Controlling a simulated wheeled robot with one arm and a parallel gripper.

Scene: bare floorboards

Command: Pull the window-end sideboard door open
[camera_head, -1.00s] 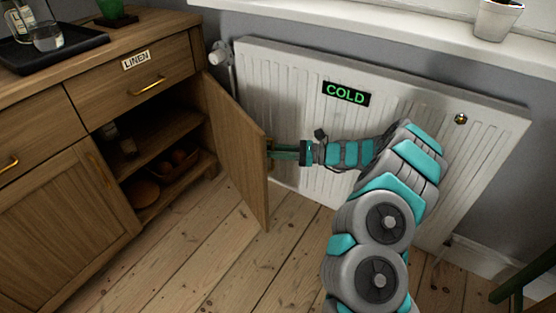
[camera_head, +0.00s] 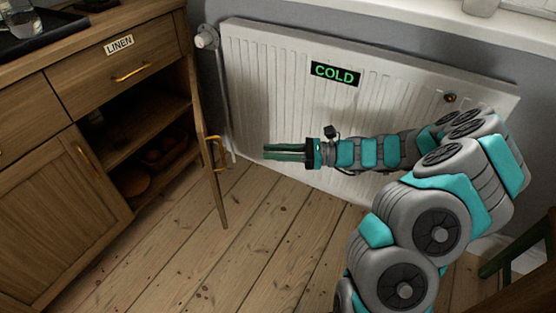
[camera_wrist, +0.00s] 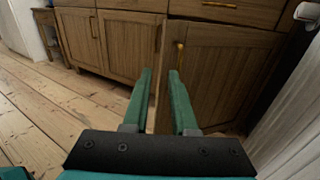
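The window-end sideboard door (camera_head: 203,130) stands well ajar, seen nearly edge-on in the head view. Its hinge side is next to the radiator and dark shelves show behind it. Its brass handle (camera_head: 215,152) faces right, towards my gripper. My gripper (camera_head: 266,152) is to the right of the handle, apart from it, with its two green fingers parted and nothing between them. In the wrist view, the door's wooden front (camera_wrist: 222,75) and handle (camera_wrist: 180,52) are beyond my open fingers (camera_wrist: 160,75).
A white radiator (camera_head: 250,90) with a COLD sign stands close behind my gripper. The sideboard's LINEN drawer (camera_head: 120,75) and other door (camera_head: 60,215) are shut. Bare floorboards (camera_head: 250,230) lie in front. A dark green piece of furniture (camera_head: 500,262) is at the lower right.

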